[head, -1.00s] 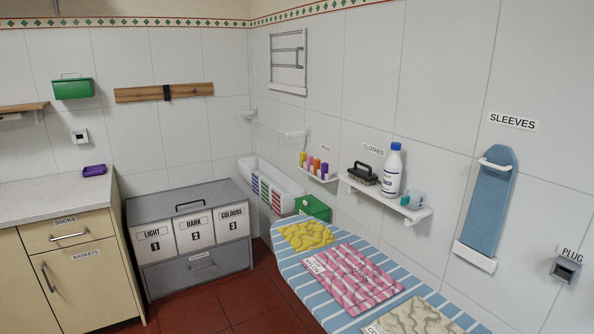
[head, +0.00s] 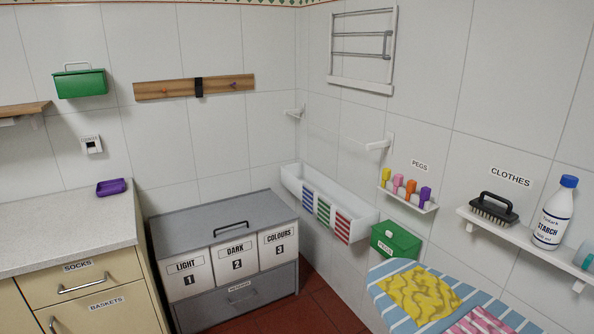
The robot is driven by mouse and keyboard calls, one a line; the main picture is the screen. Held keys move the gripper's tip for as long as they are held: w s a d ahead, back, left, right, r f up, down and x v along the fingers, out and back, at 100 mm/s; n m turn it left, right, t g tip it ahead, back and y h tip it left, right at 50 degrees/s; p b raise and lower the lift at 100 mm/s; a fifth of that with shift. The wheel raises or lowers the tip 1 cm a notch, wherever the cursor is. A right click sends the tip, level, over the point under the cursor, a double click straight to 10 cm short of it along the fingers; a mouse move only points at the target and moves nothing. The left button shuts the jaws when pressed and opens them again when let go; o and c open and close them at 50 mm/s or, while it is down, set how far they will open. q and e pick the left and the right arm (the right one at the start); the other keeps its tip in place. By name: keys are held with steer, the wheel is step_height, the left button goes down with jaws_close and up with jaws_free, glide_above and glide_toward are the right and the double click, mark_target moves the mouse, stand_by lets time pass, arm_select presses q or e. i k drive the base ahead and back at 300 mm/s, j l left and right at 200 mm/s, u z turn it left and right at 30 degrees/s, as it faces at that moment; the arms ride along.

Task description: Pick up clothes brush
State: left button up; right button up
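The clothes brush (head: 493,208) has a black body with an arched handle and pale bristles. It sits on the left end of a white wall shelf (head: 520,238) at the right, under a "CLOTHES" label (head: 510,177). A white starch bottle (head: 553,213) with a blue cap stands to its right on the same shelf. Neither of my grippers shows in the head view.
Below the shelf is a striped ironing board (head: 405,318) with folded cloths. A peg shelf (head: 410,199) and a green box (head: 396,242) are left of the brush. A grey laundry cabinet (head: 240,307) stands in the corner, with red floor (head: 318,312) beside it.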

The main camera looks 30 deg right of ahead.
mark_target(496, 213)
steer(key=i+z, duration=0.4)
steer(key=i+j+z, duration=0.15)
steer(key=z, duration=0.25)
steer(key=i+j+z, duration=0.55)
steer(key=z, duration=0.2)
steer(key=i+j+z, duration=0.15)
steer(key=z, duration=0.3)
steer(key=i+j+z, duration=0.2)
steer(key=z, duration=0.3)
steer(key=i+j+z, duration=0.1)
steer(key=j+z, duration=0.15)
steer(key=z, duration=0.2)
steer(key=j+z, duration=0.3)
steer(key=z, duration=0.15)
steer(key=i, duration=0.05)
